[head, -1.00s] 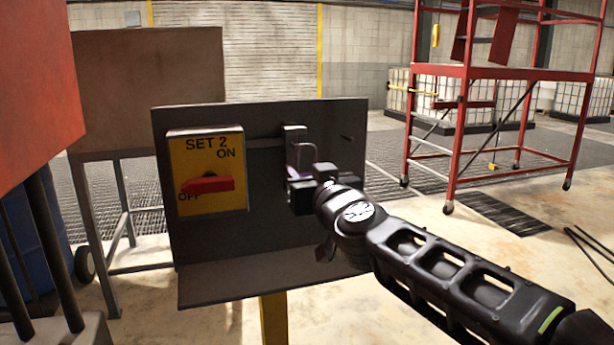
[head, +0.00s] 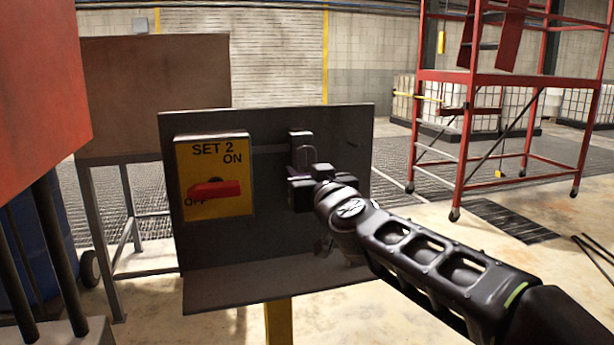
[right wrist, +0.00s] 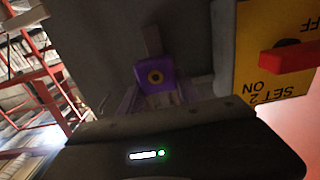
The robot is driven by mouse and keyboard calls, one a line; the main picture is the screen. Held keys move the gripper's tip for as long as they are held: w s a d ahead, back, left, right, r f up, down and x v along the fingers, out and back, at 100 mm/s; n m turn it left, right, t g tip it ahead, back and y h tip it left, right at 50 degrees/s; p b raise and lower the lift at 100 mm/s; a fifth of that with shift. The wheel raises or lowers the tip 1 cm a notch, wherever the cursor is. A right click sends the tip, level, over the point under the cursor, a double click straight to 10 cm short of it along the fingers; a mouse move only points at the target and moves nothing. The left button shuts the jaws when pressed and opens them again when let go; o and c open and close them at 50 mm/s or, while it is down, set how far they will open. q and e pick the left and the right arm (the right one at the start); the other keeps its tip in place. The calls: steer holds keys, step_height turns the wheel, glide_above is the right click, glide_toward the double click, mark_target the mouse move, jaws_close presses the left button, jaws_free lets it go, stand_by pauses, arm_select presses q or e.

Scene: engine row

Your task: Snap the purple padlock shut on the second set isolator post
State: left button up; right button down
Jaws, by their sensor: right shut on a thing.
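The shackle stands upright at the isolator post (head: 299,137), a dark bracket right of the SET 2 switch. I cannot tell whether the shackle is around the post or in front of it. My left gripper is not in view.
The yellow SET 2 switch plate (head: 213,172) has its red handle (head: 214,189) near OFF. The dark panel (head: 235,250) has a ledge below and stands on a yellow leg. A red cabinet (head: 40,90) is close at left. A red scaffold (head: 466,140) stands at back right.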

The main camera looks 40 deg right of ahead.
steer(key=x, duration=0.4)
steer(key=shift+w, duration=0.2)
stand_by(0.6)
steer(key=shift+d+f, duration=0.1)
steer(key=shift+r+p, duration=1.4)
steer(key=shift+p, duration=0.15)
steer(key=shift+f, duration=0.25)
steer(key=shift+f+b, duration=0.35)
steer(key=shift+b, duration=0.1)
